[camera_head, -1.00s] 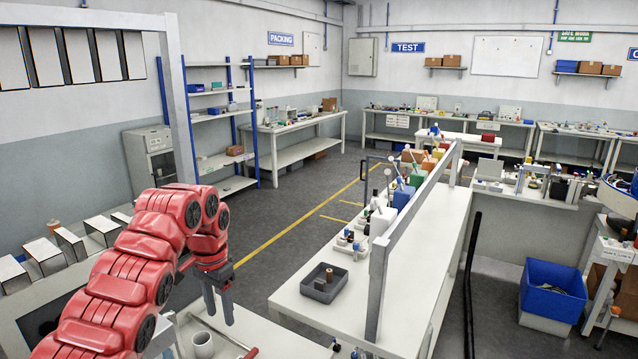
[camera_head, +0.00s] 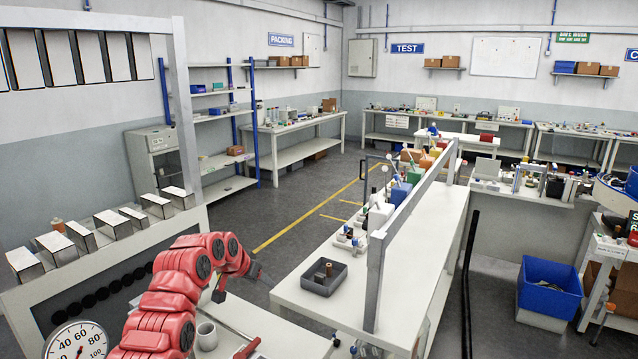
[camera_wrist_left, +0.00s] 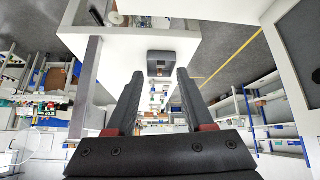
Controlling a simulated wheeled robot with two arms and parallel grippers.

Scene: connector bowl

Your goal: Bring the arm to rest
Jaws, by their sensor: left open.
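My red left arm (camera_head: 178,290) reaches in from the bottom left of the head view. Its dark left gripper (camera_head: 257,271) is raised in the air, above and short of the long white bench. In the left wrist view the two black fingers of the left gripper (camera_wrist_left: 158,98) stand apart with nothing between them, so it is open and empty. My right gripper is in neither view now.
A grey tray (camera_head: 338,281) with small brown parts sits on the long white bench (camera_head: 425,250). A white cup (camera_head: 207,335) stands on the near table below my arm. A dial gauge (camera_head: 76,343) is at bottom left. A blue bin (camera_head: 551,289) is at right.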

